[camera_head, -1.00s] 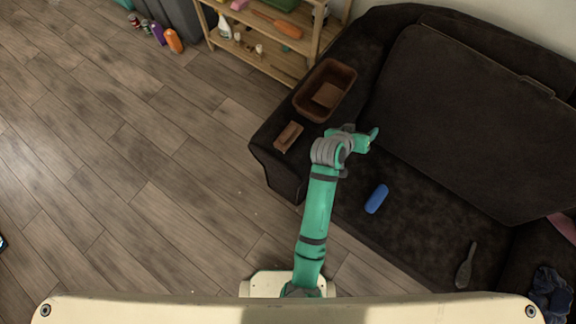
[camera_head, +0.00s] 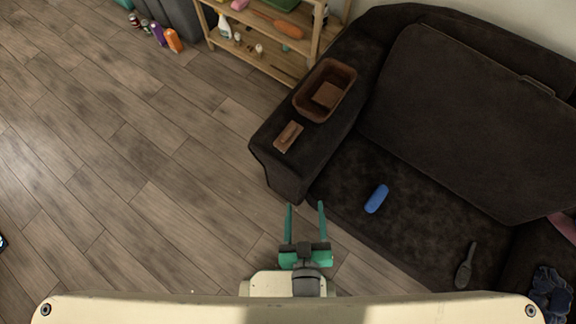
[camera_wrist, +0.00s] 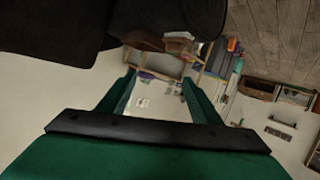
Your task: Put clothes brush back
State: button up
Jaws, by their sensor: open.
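A brown brush-like block (camera_head: 288,137) lies on the dark sofa's left armrest, just in front of a brown open basket (camera_head: 350,76). Another brown block (camera_head: 326,95) sits in the basket. My gripper (camera_head: 305,206) is open and empty, in front of the sofa's front edge and nearer my base than the brush. Its two green fingers point toward the sofa. In the wrist view, my open fingers (camera_wrist: 158,82) have nothing between them that they touch.
On the sofa seat (camera_head: 345,170) lie a blue oblong case (camera_head: 376,198) and a dark paddle-shaped item (camera_head: 466,265). Dark blue cloth (camera_head: 550,292) lies at the far right. A wooden shelf (camera_head: 262,62) with several items stands behind the armrest. The floor at left is mostly clear.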

jog(key=s+a+r+m+t, duration=0.1)
jog(key=s+a+r+m, duration=0.1)
jog(key=s+a+r, duration=0.2)
notch_tip(320, 180, up, 2)
jog(key=shift+s+a+r, duration=0.2)
jog(key=shift+s+a, duration=0.15)
jog(key=shift+s, duration=0.65)
jog(key=c, duration=0.7)
jog(key=shift+d, duration=0.15)
